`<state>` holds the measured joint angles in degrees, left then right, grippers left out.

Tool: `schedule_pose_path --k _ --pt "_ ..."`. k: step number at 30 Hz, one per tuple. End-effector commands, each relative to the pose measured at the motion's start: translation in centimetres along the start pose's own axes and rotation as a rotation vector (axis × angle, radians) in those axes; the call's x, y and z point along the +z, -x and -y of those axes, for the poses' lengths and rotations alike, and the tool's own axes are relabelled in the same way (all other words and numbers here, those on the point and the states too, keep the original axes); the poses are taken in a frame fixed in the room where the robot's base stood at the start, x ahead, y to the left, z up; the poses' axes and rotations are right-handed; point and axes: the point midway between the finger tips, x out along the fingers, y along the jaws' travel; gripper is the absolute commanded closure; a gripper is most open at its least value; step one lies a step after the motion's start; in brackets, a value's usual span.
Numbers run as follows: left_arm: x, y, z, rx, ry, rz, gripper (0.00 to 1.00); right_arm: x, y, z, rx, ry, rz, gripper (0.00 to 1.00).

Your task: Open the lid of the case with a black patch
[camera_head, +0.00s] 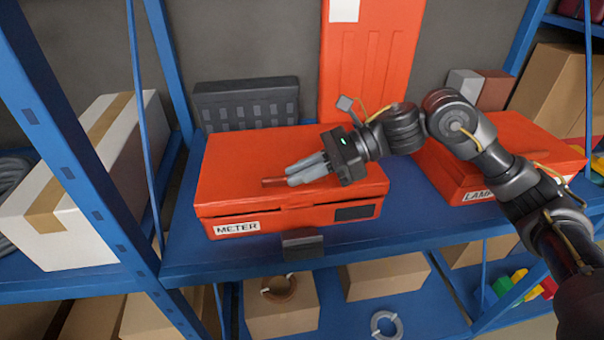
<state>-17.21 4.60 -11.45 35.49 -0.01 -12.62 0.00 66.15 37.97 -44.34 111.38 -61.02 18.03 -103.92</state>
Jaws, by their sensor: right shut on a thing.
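The orange case labelled METER (236,228) lies on the blue shelf, with a black patch (355,212) at the right of its front face. Its lid (235,165) is down. My right gripper (290,180) reaches in from the right over the lid, its fingers pointing left. It is shut on a small dark-red piece (272,182) at the lid's top; whether this piece is part of the lid, I cannot tell. My left gripper is not in view.
An orange case labelled LAMP (482,195) stands to the right, partly behind my right arm. A tall orange panel (370,60) stands upright behind. A dark grey box (247,103) is at the back left. Blue posts (75,140) and a white carton (75,195) flank the left.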

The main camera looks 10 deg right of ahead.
Motion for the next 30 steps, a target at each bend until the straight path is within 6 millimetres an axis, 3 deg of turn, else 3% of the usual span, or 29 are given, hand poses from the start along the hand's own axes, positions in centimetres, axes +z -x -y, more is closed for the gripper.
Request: schedule_pose_path --k 18,30 --pt "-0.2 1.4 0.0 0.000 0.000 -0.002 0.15 8.2 3.4 4.3 0.155 -0.379 0.001 1.00" --pt "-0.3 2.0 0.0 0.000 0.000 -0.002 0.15 10.5 4.3 6.8 0.176 -0.429 0.001 1.00"
